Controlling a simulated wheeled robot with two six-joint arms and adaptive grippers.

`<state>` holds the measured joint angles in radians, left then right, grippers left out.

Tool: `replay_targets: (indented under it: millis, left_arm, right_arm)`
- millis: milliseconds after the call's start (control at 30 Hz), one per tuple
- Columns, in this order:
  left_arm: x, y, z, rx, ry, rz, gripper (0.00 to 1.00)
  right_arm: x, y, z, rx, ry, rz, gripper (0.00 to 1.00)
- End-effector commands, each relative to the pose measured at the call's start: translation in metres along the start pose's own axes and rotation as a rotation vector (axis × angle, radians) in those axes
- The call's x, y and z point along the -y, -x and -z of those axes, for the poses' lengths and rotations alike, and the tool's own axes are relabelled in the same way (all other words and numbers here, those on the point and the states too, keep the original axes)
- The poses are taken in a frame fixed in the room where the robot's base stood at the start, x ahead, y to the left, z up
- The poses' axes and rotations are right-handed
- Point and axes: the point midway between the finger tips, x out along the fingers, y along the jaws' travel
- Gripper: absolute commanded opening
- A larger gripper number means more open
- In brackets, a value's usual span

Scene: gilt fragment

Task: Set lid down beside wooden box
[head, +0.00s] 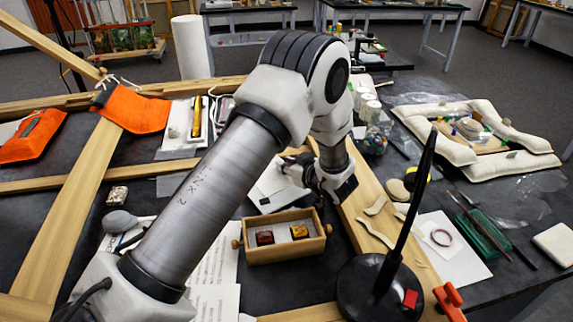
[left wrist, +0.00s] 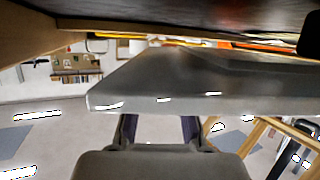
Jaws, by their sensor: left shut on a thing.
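The wooden box (head: 285,253) stands open on the dark table, with a dark red piece and an amber piece inside. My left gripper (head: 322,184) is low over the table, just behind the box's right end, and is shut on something. In the left wrist view, a broad grey flat plate (left wrist: 190,75), apparently the lid, lies across the front of the gripper (left wrist: 158,130). The head view does not show the held lid clearly, because the gripper and wrist cover it. My right gripper is not in view.
A black round stand base (head: 375,290) with an upright rod is right of the box. A wooden board (head: 362,200) runs beside the gripper. White sheets (head: 215,270) lie left of the box, and a pale flat item (head: 272,186) lies behind it. A red clamp (head: 449,300) is at front right.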

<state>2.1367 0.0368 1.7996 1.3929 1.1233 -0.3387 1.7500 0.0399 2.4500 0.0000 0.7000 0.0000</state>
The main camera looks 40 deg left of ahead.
Motion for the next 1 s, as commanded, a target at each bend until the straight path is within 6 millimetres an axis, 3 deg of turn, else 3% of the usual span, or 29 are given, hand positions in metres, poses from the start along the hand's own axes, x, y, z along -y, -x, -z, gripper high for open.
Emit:
replay_targets:
  millis: [33,100,133,200,467,633,900,1000]
  left_arm:
    - [0.004,-0.002,-0.011,0.010,-0.012,0.005,0.00]
    - [0.004,-0.003,-0.011,0.011,-0.014,0.006,0.00]
    - [0.004,-0.003,-0.012,0.012,-0.015,0.006,0.24]
    - [0.005,-0.003,-0.013,0.013,-0.017,0.007,0.45]
    - [0.006,-0.003,-0.014,0.016,-0.019,0.008,0.45]
    - [0.005,0.004,0.001,0.015,-0.019,0.008,0.45]
    - [0.002,0.062,0.002,0.007,-0.015,0.002,0.45]
    - [0.002,0.074,0.003,0.007,-0.013,0.003,0.45]
  right_arm:
    - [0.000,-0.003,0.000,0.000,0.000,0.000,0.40]
    - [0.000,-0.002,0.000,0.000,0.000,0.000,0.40]
    - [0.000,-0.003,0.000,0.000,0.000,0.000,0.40]
    - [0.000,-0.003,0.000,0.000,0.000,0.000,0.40]
    - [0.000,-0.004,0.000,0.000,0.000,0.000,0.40]
    - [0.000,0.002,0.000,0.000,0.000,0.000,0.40]
    - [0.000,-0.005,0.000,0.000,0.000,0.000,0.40]
    - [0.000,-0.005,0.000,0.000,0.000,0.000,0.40]
